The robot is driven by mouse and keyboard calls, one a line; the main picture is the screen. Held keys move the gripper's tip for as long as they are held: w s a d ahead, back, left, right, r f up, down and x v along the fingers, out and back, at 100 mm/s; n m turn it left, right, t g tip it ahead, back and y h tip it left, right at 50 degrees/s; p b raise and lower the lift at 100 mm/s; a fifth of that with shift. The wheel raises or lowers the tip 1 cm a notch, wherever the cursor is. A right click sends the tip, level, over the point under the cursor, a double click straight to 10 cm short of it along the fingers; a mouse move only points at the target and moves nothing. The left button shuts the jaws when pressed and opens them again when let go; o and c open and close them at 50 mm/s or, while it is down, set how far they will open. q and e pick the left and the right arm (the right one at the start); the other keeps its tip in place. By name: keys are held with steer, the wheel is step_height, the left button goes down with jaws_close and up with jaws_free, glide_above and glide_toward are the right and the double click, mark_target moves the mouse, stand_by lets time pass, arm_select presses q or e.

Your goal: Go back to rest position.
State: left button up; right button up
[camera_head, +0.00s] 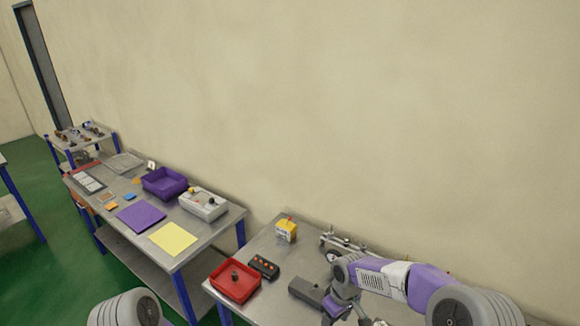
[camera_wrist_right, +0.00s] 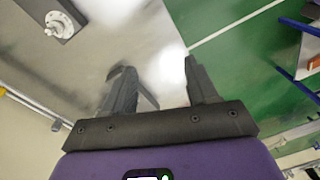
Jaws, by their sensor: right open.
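My right arm reaches in from the lower right in the head view. Its right gripper (camera_head: 338,302) hangs over the near table beside a dark grey box (camera_head: 304,290). In the right wrist view the right gripper (camera_wrist_right: 160,84) has its two dark fingers apart with nothing between them. A table surface and green floor show below the fingers. Only a grey rounded part of my left arm shows at the bottom left of the head view. My left gripper is out of view.
The near table (camera_head: 257,295) holds a red tray (camera_head: 235,289), a black button box (camera_head: 264,267), a yellow box (camera_head: 286,232) and metal fittings (camera_head: 342,242) by the wall.

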step_height(320, 180, down, 6)
steer(key=a+m+y, duration=0.1)
steer(key=s+a+f+m+y, duration=0.2)
steer(key=s+f+m, duration=0.7)
steer(key=s+f, duration=0.8)
arm_select(q)
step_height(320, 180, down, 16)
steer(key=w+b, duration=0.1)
steer(key=b, duration=1.4)
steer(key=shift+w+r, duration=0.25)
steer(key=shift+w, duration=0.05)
arm_select(e)
step_height(320, 180, down, 13)
steer(key=s, duration=0.2)
steer(key=shift+d+t, duration=0.2)
steer(key=shift+t, duration=0.1)
